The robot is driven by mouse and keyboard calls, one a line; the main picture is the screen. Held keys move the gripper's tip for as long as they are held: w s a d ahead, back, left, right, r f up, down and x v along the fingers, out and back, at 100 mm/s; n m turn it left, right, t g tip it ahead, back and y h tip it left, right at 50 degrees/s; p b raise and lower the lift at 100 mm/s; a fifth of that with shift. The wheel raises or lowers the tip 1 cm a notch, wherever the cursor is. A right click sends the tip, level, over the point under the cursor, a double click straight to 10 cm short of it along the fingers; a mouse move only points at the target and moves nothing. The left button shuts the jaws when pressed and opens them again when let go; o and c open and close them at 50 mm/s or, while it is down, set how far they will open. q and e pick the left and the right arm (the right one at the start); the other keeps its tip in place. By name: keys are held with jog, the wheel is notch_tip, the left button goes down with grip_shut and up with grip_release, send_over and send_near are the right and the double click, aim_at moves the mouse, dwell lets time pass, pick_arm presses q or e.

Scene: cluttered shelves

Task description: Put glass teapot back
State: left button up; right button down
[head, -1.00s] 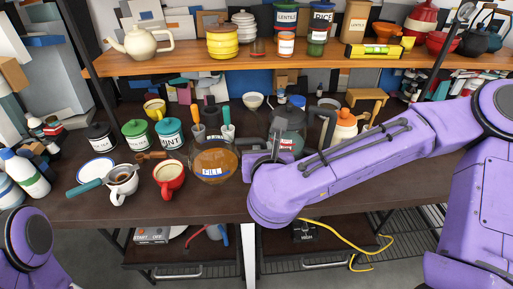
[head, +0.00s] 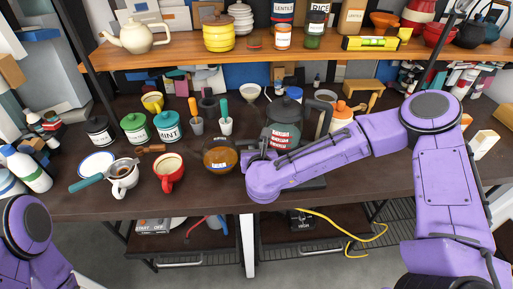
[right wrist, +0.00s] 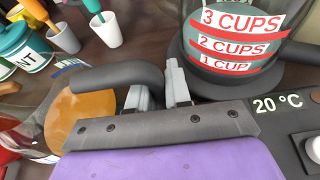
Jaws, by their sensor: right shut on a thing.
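The glass teapot (head: 220,158) holds amber liquid and carries a label on its front. It is at mid-table in the head view, left of my right gripper (head: 250,158). In the right wrist view the teapot (right wrist: 80,118) is at the left, and its black handle (right wrist: 115,76) curves over to the fingers of my right gripper (right wrist: 160,92). My right gripper is shut on this handle. Whether the teapot's base touches the table cannot be told. Only a link of my left arm shows at the lower left; its gripper is out of view.
A kettle (head: 284,128) with red cup marks stands close right of my right gripper, on a base reading 20 °C. A red mug (head: 169,173), a white cup with a strainer (head: 124,180) and utensil cups (head: 226,127) stand left and behind. Table is bare in front of the teapot.

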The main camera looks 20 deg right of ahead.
jog(key=shift+f+b, duration=0.1)
jog(key=shift+b, duration=0.2)
jog(key=c, duration=1.1)
grip_release()
jog(key=shift+o, duration=0.2)
jog(key=shift+s, duration=0.1)
jog(key=shift+s+a+r, duration=0.1)
jog(key=shift+s+r, duration=0.05)
jog(key=shift+r, duration=0.1)
jog(key=b+v, duration=0.2)
jog(key=v, duration=0.9)
jog(key=shift+f, duration=0.1)
jog(key=shift+s+a, duration=0.1)
jog(key=shift+s, duration=0.25)
